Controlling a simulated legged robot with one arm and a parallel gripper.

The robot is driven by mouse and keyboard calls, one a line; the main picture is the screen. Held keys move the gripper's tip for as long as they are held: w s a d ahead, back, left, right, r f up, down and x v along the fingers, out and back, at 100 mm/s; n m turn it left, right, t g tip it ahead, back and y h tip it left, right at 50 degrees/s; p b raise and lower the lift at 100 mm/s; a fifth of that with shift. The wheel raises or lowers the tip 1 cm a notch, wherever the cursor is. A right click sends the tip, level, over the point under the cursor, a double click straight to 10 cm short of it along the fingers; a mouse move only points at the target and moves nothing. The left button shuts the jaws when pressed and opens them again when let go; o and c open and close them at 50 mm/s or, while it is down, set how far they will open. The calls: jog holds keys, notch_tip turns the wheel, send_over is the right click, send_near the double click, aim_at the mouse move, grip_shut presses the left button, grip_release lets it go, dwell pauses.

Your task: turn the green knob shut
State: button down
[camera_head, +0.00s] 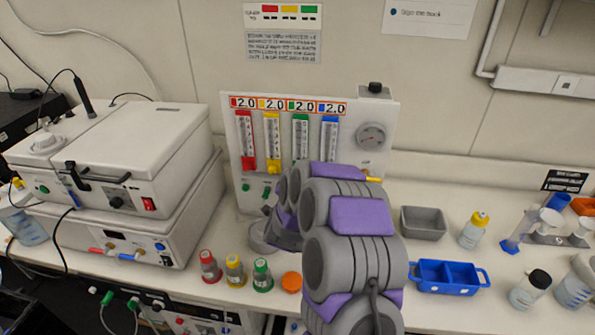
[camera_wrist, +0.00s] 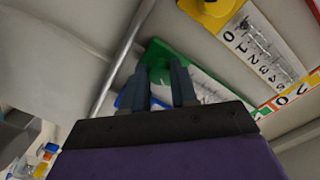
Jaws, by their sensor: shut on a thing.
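The gas panel (camera_head: 384,98) stands at the back with red, yellow, green and blue flow meters. The green flow meter (camera_head: 301,130) has its lower end and knob hidden behind my arm in the head view. In the wrist view the green block (camera_wrist: 162,47) at that meter's end is in front of my gripper (camera_wrist: 162,68). The two dark fingers reach up to it and are shut on the green knob, which is mostly hidden between them. My gripper is hidden behind my arm in the head view.
The yellow meter's knob (camera_wrist: 208,8) and a blue part (camera_wrist: 126,96) sit close on either side. White shaker units (camera_head: 130,150) stand left. Red, yellow and green capped bottles (camera_head: 234,273) stand in front. A grey bin (camera_head: 424,224) and blue tray (camera_head: 447,278) are at right.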

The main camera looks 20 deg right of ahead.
jog(key=n+p, duration=0.1)
jog(key=n, duration=0.1)
jog(key=n+p, duration=0.3)
jog(key=n, duration=0.1)
jog(key=shift+s+f+p, duration=0.1)
jog(key=shift+f+p, duration=0.2)
jog(key=shift+p, duration=0.05)
jog(key=shift+n, duration=0.3)
jog(key=c, duration=0.9)
grip_release()
jog(key=shift+r+h, duration=0.15)
jog(key=shift+h, duration=0.15)
